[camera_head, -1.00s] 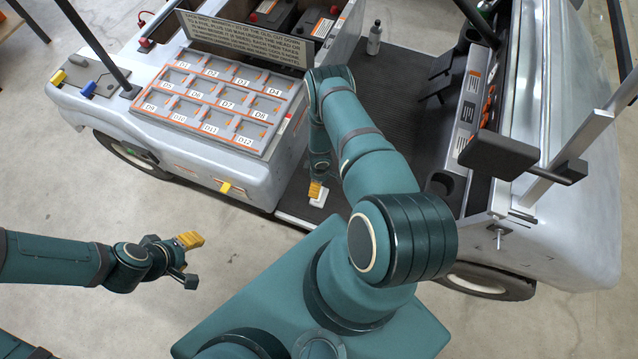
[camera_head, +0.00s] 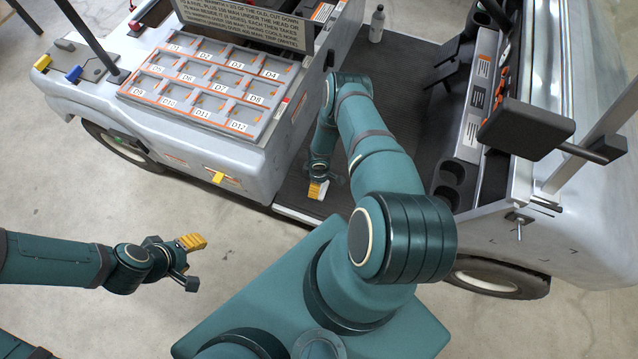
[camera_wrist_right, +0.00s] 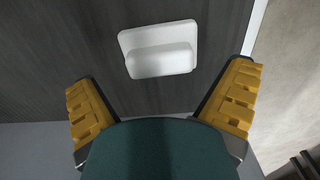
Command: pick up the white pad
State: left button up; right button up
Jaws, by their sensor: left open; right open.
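The white pad (camera_wrist_right: 157,68) lies on the dark cart floor in the right wrist view, a flat plate with a raised rounded bar. In the head view only a small part of the pad (camera_head: 323,191) shows beside the right fingers. My right gripper (camera_head: 318,189) is over it. In the wrist view the open right gripper (camera_wrist_right: 162,100) has its yellow fingers wide apart, and the pad is ahead between their lines, not held. My left gripper (camera_head: 191,262) is open and empty over the bare ground at left.
The cart's tray of labelled slots (camera_head: 210,85) stands left of my right arm. A console with cup holders (camera_head: 462,150) and a mirror-like dark block (camera_head: 527,128) stand to the right. A bottle (camera_head: 376,25) stands at the back of the cart floor.

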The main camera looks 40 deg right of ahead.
jog(key=shift+f+b, duration=0.6)
jog(key=shift+f, duration=0.8)
pick_arm(q)
jog(key=shift+w+f, duration=0.2)
jog(key=shift+f, duration=0.75)
pick_arm(e)
jog(key=c, duration=1.1)
jog(key=shift+r, duration=0.15)
notch_tip(320, 180, up, 8)
jog(key=p, duration=0.6)
jog(key=shift+r, duration=0.25)
pick_arm(q)
notch_tip(320, 180, up, 7)
jog(key=p, duration=0.1)
jog(key=shift+s, duration=0.4)
pick_arm(e)
jog(key=shift+r, duration=0.7)
